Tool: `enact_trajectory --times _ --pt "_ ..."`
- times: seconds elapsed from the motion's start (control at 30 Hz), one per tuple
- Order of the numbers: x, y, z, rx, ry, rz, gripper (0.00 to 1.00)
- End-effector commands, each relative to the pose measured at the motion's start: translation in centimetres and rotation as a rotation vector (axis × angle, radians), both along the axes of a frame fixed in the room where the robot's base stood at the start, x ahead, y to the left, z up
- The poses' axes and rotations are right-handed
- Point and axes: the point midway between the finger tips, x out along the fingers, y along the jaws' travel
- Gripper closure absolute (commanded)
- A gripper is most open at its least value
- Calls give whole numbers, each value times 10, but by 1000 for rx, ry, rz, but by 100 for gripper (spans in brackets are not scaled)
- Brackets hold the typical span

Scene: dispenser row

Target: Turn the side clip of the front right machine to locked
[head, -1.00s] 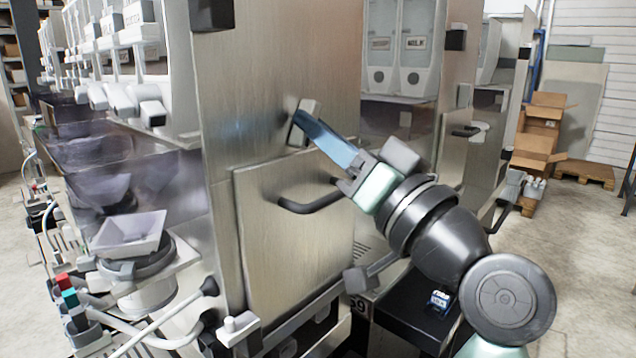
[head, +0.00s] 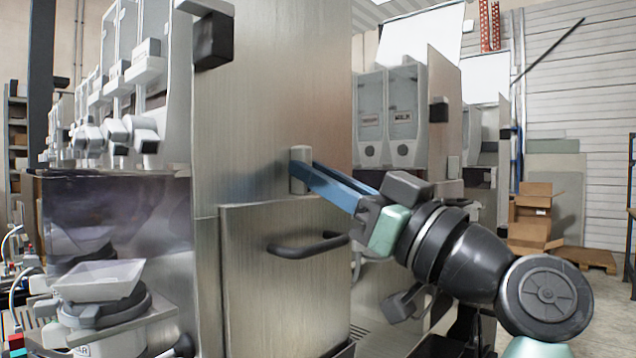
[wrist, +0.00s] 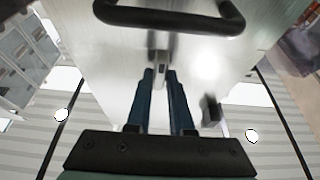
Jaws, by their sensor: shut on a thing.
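The front right machine's steel side panel (head: 270,100) fills the middle of the head view. Its side clip (head: 298,165) is a small grey block on that panel, above a black bar handle (head: 300,248). The clip looks about upright in the head view. My gripper (head: 312,178) reaches in from the right with its long blue fingers shut on the clip. In the wrist view the fingertips (wrist: 159,72) stand on either side of the clip (wrist: 158,68), whose far part is small and partly hidden. I cannot tell whether the clip is locked.
The black handle (wrist: 170,15) sits close to the fingers in the wrist view. A black block (head: 213,40) juts from the panel's upper left edge. More machines with dispensers (head: 390,115) stand behind. Cardboard boxes (head: 532,215) lie at the far right.

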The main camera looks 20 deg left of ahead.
Motion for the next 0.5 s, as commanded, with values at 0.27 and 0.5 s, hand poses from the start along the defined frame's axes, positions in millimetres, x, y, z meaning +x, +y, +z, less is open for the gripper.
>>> enact_trajectory --times 0.27,0.5 --pt "0 0 0 -2 -3 -2 100" --pt "0 0 0 -2 -2 -1 50"
